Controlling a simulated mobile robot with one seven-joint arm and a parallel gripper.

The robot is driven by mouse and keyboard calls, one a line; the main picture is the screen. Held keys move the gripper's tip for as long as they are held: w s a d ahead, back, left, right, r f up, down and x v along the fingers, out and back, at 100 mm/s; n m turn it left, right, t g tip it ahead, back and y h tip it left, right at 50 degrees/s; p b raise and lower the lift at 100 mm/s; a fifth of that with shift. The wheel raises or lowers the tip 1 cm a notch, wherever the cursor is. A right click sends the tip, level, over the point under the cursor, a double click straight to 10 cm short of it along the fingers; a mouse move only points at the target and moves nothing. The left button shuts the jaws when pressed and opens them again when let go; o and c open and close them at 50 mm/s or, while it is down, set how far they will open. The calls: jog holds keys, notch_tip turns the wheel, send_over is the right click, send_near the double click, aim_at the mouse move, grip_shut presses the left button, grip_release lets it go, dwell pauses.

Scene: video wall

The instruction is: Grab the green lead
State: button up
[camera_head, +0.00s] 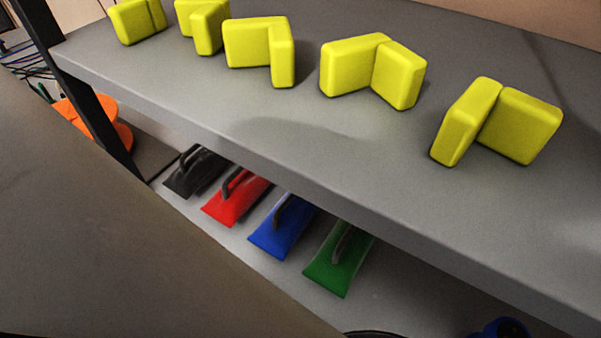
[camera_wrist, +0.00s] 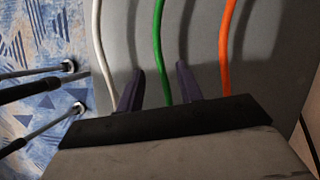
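The green lead (camera_wrist: 158,35) runs down the middle of the wrist view in front of a grey surface. My gripper (camera_wrist: 160,69) is open, with its two dark fingers apart. The green lead passes between the fingers in the picture, and a gap shows on each side of it. Its lower end is hidden behind the gripper body. I cannot tell how deep the lead sits between the fingers. My gripper does not show in the head view, and I cannot make out the green lead clearly there.
A white lead (camera_wrist: 97,45) hangs left of the fingers and an orange lead (camera_wrist: 225,45) right of them. Dark rods (camera_wrist: 35,88) stand at the left. In the head view, yellow blocks (camera_head: 372,68) stand on a grey shelf (camera_head: 300,125), with coloured tools, including a green one (camera_head: 330,272), below.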

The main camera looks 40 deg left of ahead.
jog(key=x, duration=0.4)
jog(key=shift+f, duration=0.1)
jog(key=shift+f+p, duration=0.25)
jog(key=shift+p, duration=0.25)
dwell(0.4)
grip_shut()
